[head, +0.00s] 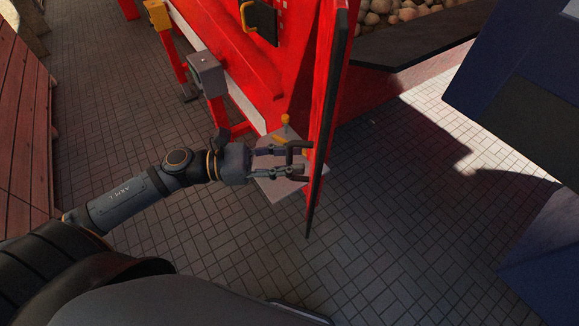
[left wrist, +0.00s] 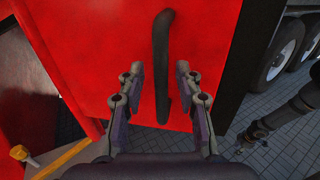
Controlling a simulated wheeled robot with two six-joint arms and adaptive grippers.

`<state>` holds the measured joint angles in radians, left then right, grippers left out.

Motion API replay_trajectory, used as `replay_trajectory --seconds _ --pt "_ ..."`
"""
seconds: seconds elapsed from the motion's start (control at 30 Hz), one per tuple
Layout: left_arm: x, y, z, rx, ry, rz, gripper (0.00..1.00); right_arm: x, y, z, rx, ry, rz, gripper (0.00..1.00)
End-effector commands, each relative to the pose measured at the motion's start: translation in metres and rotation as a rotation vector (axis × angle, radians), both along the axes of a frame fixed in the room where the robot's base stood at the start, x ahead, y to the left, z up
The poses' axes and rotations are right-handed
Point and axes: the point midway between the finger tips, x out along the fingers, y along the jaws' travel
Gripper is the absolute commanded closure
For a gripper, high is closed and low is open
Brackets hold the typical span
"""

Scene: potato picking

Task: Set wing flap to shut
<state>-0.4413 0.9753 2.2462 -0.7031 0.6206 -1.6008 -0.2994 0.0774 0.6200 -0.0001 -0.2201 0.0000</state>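The wing flap (head: 326,95) is a red panel with a dark edge, seen nearly edge-on in the head view, standing out from the red machine. In the left wrist view the flap's red face (left wrist: 105,50) fills much of the picture, with a dark vertical bar handle (left wrist: 162,65) on it. My left gripper (head: 308,158) is at the flap's left side by the handle. In the left wrist view its two fingers (left wrist: 157,80) are apart, with the handle's lower part between them. Contact cannot be told. My right gripper is not identifiable in the head view.
The red machine (head: 255,65) has a grey box (head: 207,75) and a yellow-handled part (head: 259,18) on its side. Potatoes (head: 390,12) lie behind the flap. A dark blue body (head: 520,75) stands at the right. Brick paving (head: 400,230) right of the flap is clear.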

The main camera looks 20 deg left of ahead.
Motion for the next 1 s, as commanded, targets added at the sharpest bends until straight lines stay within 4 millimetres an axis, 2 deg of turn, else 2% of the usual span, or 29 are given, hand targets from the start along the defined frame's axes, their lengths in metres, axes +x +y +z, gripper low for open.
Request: replay_trajectory --seconds 0.27,0.53,1.0 --pt "0.0007 -0.0017 0.0016 -0.001 0.0 0.0 0.65 -0.0003 -0.0041 -0.0009 -0.005 0.0 0.001 0.6" --pt "0.0006 -0.0015 0.0012 0.0 0.001 0.001 0.99 -0.0003 -0.0047 -0.0009 -0.006 0.001 0.001 0.6" --pt "0.0007 -0.0012 0.0009 0.0 0.001 0.002 1.0 -0.0007 -0.0007 -0.0014 -0.001 0.001 0.0 0.6"
